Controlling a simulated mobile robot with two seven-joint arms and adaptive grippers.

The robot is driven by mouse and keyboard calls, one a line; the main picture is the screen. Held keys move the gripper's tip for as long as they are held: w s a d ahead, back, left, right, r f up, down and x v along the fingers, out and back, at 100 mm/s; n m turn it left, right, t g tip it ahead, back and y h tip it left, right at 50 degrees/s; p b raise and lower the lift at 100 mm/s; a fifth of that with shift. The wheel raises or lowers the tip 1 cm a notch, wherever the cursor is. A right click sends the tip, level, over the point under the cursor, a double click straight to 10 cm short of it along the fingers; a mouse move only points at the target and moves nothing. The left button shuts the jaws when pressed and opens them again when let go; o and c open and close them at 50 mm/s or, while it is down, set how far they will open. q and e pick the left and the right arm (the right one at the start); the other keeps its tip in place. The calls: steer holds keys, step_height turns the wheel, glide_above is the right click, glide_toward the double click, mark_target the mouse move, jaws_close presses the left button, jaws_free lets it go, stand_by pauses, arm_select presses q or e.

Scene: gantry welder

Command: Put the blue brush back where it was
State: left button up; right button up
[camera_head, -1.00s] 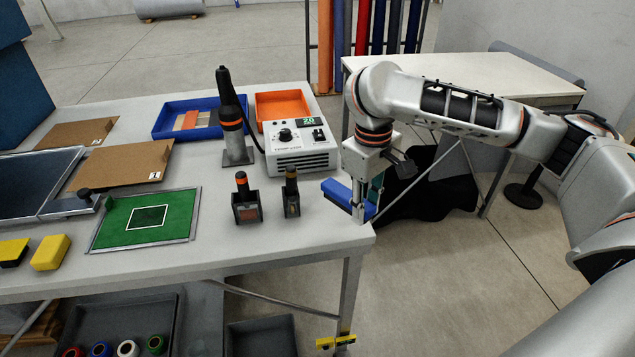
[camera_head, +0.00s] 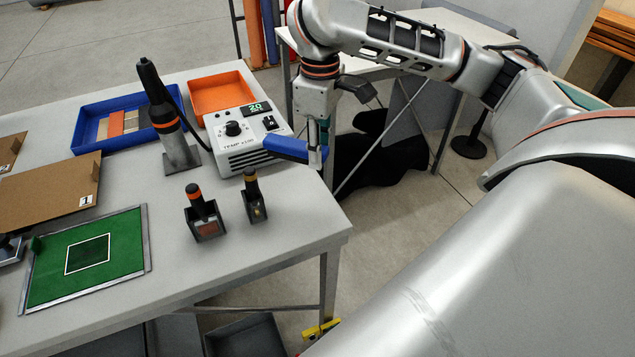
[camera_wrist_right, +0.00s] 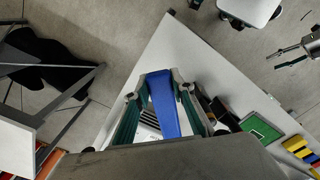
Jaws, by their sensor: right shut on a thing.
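The blue brush (camera_head: 288,148) is held in my right gripper (camera_head: 318,158), above the table's right edge beside the white heater box (camera_head: 243,138). The brush overlaps the box's right corner in the head view; I cannot tell whether they touch. In the right wrist view the brush (camera_wrist_right: 165,108) lies between the two fingers of the right gripper (camera_wrist_right: 158,82), which are shut on it. A gripper that looks like my left one (camera_wrist_right: 290,55) shows at the right edge of the right wrist view, fingers apart and empty.
Two small holders with handled tools (camera_head: 204,215) (camera_head: 254,200) stand near the table's front right. A black hand tool (camera_head: 160,105) stands on a stand left of the box. Blue and orange trays (camera_head: 88,128) (camera_head: 220,92) lie behind. The front right table corner (camera_head: 300,235) is clear.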

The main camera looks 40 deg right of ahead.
steer(key=b, duration=0.3)
glide_above(319, 204)
step_height(319, 204, down, 8)
steer(key=shift+f, duration=0.45)
steer(key=shift+f+b, duration=0.9)
steer(key=shift+f, duration=1.1)
arm_select(q)
steer(key=shift+w+d+f+t+h, duration=0.2)
steer(key=shift+w+d+f, duration=0.25)
steer(key=shift+f, duration=0.2)
steer(key=shift+w+d+f+t+h, duration=0.1)
steer(key=shift+w+d+f+h, duration=0.1)
steer(key=shift+w+d+f, duration=0.3)
arm_select(e)
steer(key=shift+r, duration=0.1)
arm_select(q)
steer(key=shift+s+a, duration=0.1)
steer(key=shift+s, duration=0.05)
steer(key=shift+r, duration=0.3)
arm_select(e)
steer(key=o, duration=1.1)
